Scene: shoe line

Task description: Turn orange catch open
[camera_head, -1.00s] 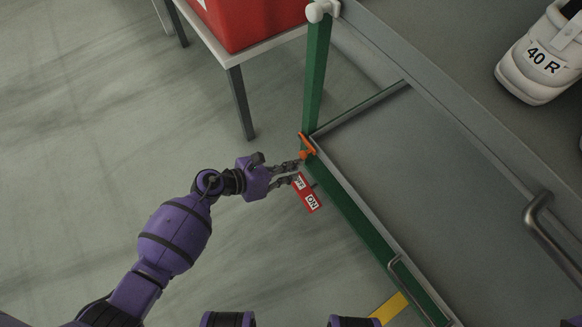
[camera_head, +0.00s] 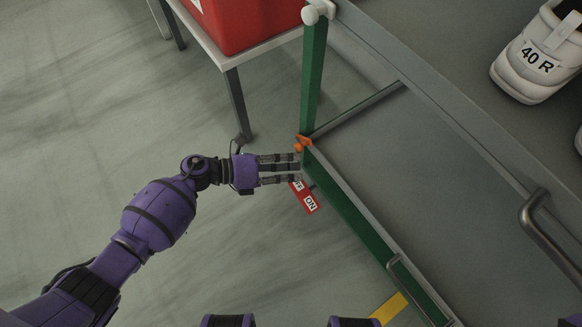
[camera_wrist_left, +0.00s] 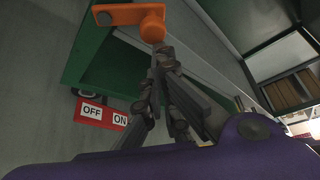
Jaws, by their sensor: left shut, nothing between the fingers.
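The orange catch (camera_head: 303,143) sits at the corner of the green frame (camera_head: 345,203). In the left wrist view the catch (camera_wrist_left: 128,15) is a flat orange bar with a round knob at its right end. My left gripper (camera_head: 299,168) is shut and empty, its fingers pointing right, just below the catch. In the left wrist view my left gripper's fingertips (camera_wrist_left: 162,52) are close under the knob; I cannot tell whether they touch it. My right gripper is not in view.
A red bin (camera_head: 245,25) stands on a white-topped table (camera_head: 215,50) at the upper left. A white shoe marked 40 R (camera_head: 535,60) lies on the grey surface at the upper right. A metal handle (camera_head: 545,232) is at the right. The floor (camera_head: 80,130) on the left is clear.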

